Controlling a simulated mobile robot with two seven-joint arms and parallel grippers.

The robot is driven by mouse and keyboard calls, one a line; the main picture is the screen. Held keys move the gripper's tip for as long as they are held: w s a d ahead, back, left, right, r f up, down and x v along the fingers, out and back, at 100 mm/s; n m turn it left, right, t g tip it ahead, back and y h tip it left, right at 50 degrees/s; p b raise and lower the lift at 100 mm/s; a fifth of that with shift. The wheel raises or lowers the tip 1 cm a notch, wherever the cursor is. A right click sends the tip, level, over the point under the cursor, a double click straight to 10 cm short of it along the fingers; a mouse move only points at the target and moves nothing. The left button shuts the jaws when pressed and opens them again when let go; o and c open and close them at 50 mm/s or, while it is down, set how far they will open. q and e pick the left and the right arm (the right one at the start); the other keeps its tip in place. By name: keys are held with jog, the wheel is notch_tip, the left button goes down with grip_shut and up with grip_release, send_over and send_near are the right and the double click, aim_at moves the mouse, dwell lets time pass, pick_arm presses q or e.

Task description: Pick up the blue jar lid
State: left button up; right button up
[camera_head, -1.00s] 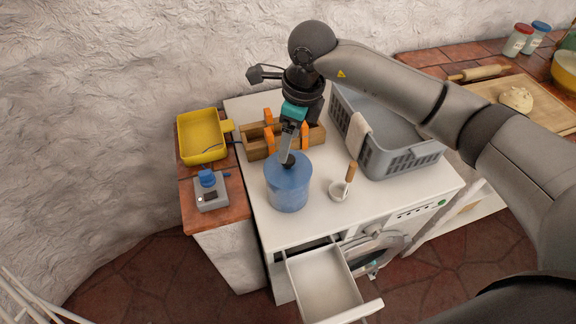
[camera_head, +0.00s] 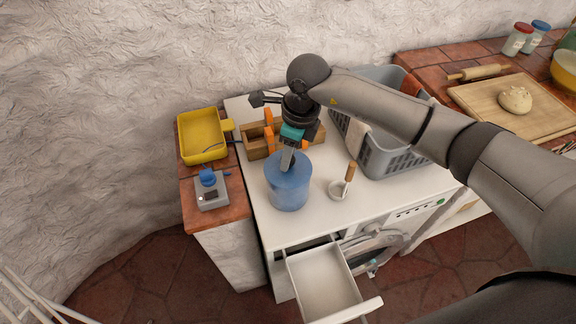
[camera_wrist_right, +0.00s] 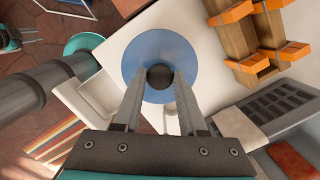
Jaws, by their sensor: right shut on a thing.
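The blue jar (camera_head: 289,192) stands upright on the white washing machine top. Its blue lid (camera_head: 275,165) sits on it, and in the right wrist view the lid (camera_wrist_right: 160,50) shows from above as a blue disc with a dark round knob (camera_wrist_right: 159,76). My right gripper (camera_head: 287,160) comes down from above with its fingers over the lid's middle. In the wrist view, my right gripper (camera_wrist_right: 160,88) is shut on the knob, one finger on each side. The lid shows no gap above the jar.
A wooden caddy (camera_head: 258,149) with orange parts stands behind the jar. A grey basket (camera_head: 385,160) and a white mortar with a pestle (camera_head: 338,189) are to its right. A drawer (camera_head: 325,285) is pulled out below. A yellow tray (camera_head: 202,135) and a scale-like device (camera_head: 212,195) are at left.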

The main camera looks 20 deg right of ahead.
grip_shut()
jog(key=shift+r, duration=0.1)
dwell(0.5)
